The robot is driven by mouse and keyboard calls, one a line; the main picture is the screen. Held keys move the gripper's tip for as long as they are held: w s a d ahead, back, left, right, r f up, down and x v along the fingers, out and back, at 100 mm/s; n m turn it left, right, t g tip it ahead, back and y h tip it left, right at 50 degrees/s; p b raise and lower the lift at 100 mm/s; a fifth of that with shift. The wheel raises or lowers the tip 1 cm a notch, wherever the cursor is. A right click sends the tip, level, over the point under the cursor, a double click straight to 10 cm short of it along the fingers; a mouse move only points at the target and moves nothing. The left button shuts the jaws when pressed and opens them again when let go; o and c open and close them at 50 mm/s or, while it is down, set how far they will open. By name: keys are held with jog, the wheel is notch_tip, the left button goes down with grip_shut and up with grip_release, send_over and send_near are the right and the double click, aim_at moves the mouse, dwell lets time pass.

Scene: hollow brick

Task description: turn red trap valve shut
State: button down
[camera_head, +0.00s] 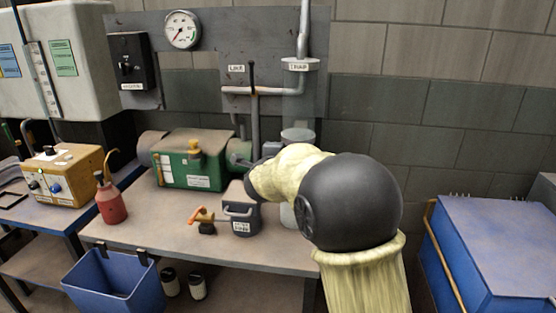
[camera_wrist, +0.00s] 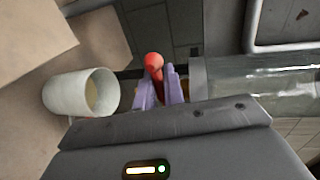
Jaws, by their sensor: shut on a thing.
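In the wrist view, the red valve handle (camera_wrist: 154,62) with a rounded end sits between the purple fingers of my gripper (camera_wrist: 160,88). The fingers are shut on it. A clear glass cylinder (camera_wrist: 265,80) lies just right of the fingers in that view. In the head view, the pipe marked TRAP (camera_head: 301,65) runs down the grey back panel to clear glass (camera_head: 298,110). My arm covers the valve and my gripper there, so the handle's angle to the pipe cannot be told.
A green pump (camera_head: 190,160), a dark can (camera_head: 239,212), an orange-handled part (camera_head: 204,217) and a red bottle (camera_head: 110,200) stand on the bench (camera_head: 150,222) left of my arm. A blue chest (camera_head: 495,240) stands at right. A pale cup shape (camera_wrist: 80,92) is near my gripper.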

jog(key=c, duration=1.6)
grip_release()
jog(key=shift+s, duration=0.15)
jog(key=v, duration=1.7)
jog(key=shift+a, duration=0.1)
